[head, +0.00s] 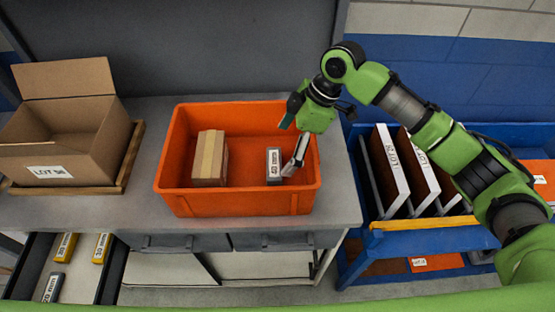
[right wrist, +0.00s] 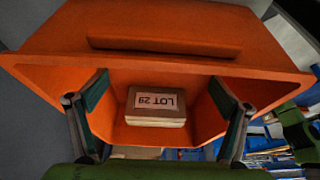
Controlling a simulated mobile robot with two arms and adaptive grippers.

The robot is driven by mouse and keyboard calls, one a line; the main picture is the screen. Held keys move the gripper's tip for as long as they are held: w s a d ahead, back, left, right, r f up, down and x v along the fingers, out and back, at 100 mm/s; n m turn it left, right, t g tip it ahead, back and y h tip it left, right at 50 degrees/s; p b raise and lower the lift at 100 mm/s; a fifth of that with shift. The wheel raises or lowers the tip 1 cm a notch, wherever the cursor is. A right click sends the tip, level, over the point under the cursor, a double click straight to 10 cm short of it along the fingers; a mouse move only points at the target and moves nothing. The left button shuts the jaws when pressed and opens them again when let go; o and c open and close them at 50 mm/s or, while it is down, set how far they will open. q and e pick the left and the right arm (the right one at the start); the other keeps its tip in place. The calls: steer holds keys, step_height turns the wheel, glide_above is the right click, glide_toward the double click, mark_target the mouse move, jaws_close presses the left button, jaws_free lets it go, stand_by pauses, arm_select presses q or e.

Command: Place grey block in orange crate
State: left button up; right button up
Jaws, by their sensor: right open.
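The orange crate (head: 240,204) stands on the grey bench in the head view, and orange walls also show in the right wrist view (right wrist: 160,70). A small grey block (head: 274,164) with a pale label stands inside, in the right part of the crate. My right gripper (head: 292,160) reaches down over the crate's right side, close beside the block; I cannot tell whether they touch. Its two fingers are spread apart in the right wrist view (right wrist: 160,108). My left gripper is not in view.
A taped carton (head: 210,158) sits in the crate's left part. An open cardboard box (head: 68,140) stands on a wooden tray at left. The open drawer (head: 80,275) at lower left holds yellow and grey blocks. A blue rack (head: 420,237) with white panels stands at right.

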steer(key=shift+b+v, duration=0.3)
steer(key=shift+v, duration=2)
